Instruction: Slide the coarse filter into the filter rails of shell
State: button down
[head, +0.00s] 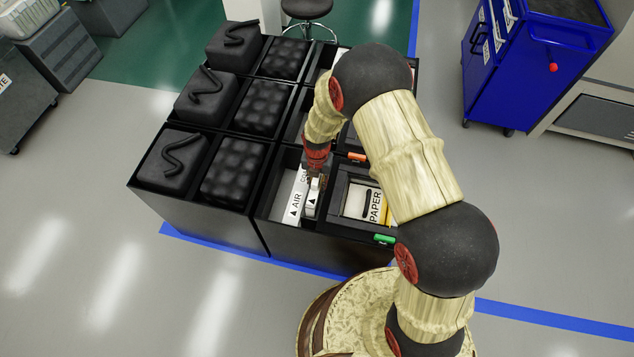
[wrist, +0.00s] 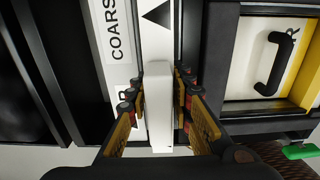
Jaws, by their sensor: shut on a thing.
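My gripper (wrist: 160,100) points down over an open black compartment (head: 270,205) in the front of the cabinet row. Its two fingers are shut on a narrow white bar (wrist: 160,115), which I take as part of the coarse filter. Beside and beyond the bar are white faces with black lettering. One reads "COARS" (wrist: 113,40), partly cut off, and another bears a black triangle (wrist: 157,14). In the head view a white face marked "AIR" (head: 296,203) stands in the compartment next to my gripper. I cannot make out the rails or how deep the filter sits.
Right of the compartment is a black-framed bay with a "PAPER" label (head: 375,206), a black handle (wrist: 275,63) and a green tab (head: 384,239). Black foam-like blocks (head: 235,172) fill the bays to the left. A blue tool cabinet (head: 520,65) stands apart at the upper right.

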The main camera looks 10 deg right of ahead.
jog(key=shift+f+b, duration=0.55)
jog(key=shift+f, duration=0.5)
jog(key=c, duration=1.5)
grip_release()
jog(key=shift+r, duration=0.15)
notch_tip(320, 180, up, 12)
jog(key=shift+f, duration=0.1)
